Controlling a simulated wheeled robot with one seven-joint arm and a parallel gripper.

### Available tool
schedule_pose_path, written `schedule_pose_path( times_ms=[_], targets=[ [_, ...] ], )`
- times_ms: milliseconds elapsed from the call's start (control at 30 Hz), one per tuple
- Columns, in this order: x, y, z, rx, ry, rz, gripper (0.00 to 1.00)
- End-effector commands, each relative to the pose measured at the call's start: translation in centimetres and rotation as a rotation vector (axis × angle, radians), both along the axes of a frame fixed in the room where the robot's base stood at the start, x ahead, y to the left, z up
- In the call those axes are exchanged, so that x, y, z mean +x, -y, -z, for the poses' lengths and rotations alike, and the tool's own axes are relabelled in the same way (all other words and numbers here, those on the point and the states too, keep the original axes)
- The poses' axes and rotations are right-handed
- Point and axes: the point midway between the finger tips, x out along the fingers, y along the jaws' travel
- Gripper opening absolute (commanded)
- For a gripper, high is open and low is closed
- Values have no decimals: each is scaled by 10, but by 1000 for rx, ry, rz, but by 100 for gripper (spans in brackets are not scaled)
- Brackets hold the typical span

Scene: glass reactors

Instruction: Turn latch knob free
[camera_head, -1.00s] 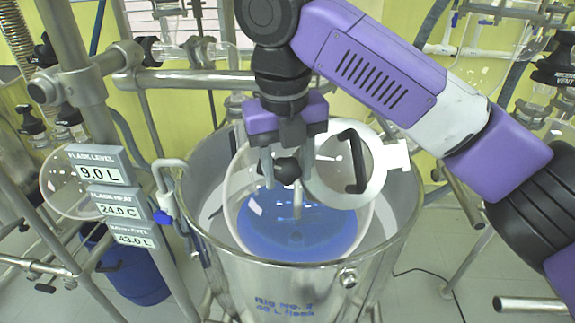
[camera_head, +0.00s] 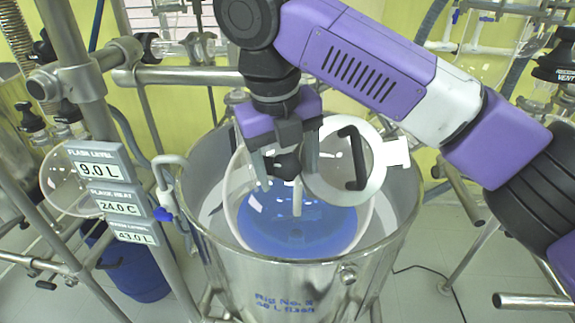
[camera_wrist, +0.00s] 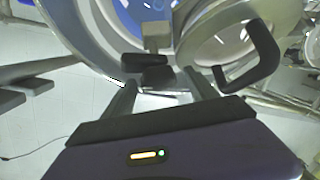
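The black latch knob (camera_head: 286,164) sits at the neck of the glass flask (camera_head: 296,225) holding blue liquid. It also shows in the wrist view as a dark bar (camera_wrist: 146,70). My gripper (camera_head: 288,173) reaches down over it from above, tilted, with one finger on each side. The fingers stand apart, and the wrist view shows a gap between the right finger and the knob. I cannot tell whether the left finger touches it. The round pale lid (camera_head: 372,178) with a black C-shaped handle (camera_head: 355,160) is close to the right finger.
The flask sits inside a steel vessel (camera_head: 300,284). Metal posts and a level display (camera_head: 98,170) stand at the left. A bent pipe (camera_head: 160,172) rises at the vessel's left rim. My forearm spans the upper right.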

Motion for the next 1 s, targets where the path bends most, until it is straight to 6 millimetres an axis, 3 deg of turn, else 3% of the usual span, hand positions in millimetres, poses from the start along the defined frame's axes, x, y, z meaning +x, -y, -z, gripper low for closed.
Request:
schedule_pose_path(
  times_ms=[367,800,1000],
  targets=[
    [-1,-1,-8,2,4,-1,67],
    [-10,-7,-66,0,3,0,67],
    [-12,-8,-77,1,0,0,67]
  ],
)
